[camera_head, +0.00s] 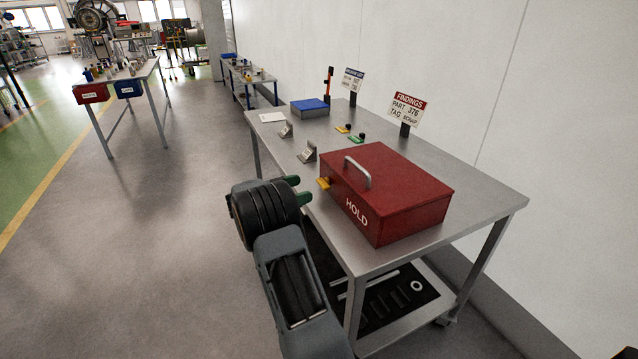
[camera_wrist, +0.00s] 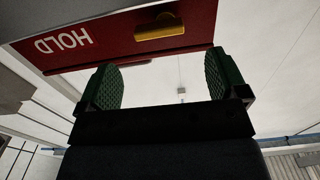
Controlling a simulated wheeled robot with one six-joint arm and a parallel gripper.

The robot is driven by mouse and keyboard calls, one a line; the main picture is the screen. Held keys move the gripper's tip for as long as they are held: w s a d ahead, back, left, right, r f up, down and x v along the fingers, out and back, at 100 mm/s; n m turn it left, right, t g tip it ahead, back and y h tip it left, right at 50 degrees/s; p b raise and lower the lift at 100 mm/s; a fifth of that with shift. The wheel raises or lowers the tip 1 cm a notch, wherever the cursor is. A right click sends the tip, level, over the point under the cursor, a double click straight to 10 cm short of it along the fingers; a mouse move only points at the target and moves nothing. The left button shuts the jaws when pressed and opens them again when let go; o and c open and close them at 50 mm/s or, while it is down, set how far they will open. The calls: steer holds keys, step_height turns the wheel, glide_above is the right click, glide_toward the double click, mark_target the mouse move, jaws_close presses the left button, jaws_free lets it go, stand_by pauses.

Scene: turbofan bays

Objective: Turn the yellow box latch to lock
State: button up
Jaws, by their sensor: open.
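A red box marked HOLD (camera_head: 385,195) sits closed on the near end of the metal table, with a silver handle (camera_head: 358,172) on its lid. The yellow latch (camera_head: 323,184) is on the box's left side. In the wrist view the red box (camera_wrist: 110,42) is upside down at the top, and the yellow latch (camera_wrist: 160,27) shows there as a flat bar with a raised part. My gripper (camera_head: 298,189) is open and empty beside the table edge, close to the latch. Its green fingers (camera_wrist: 164,82) are apart from the latch, with a gap between.
The metal table (camera_head: 480,198) also holds a blue-topped box (camera_head: 310,107), small metal brackets (camera_head: 307,152) and a FINDINGS sign (camera_head: 406,108). A lower shelf (camera_head: 405,327) carries a black tray of parts. Open floor (camera_head: 150,240) lies to the left.

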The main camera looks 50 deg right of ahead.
mark_target(320, 184)
steer(key=x, duration=0.6)
steer(key=shift+s+d+p, duration=0.15)
steer(key=shift+d+p, duration=0.2)
steer(key=shift+c, duration=0.2)
steer(key=c, duration=0.9)
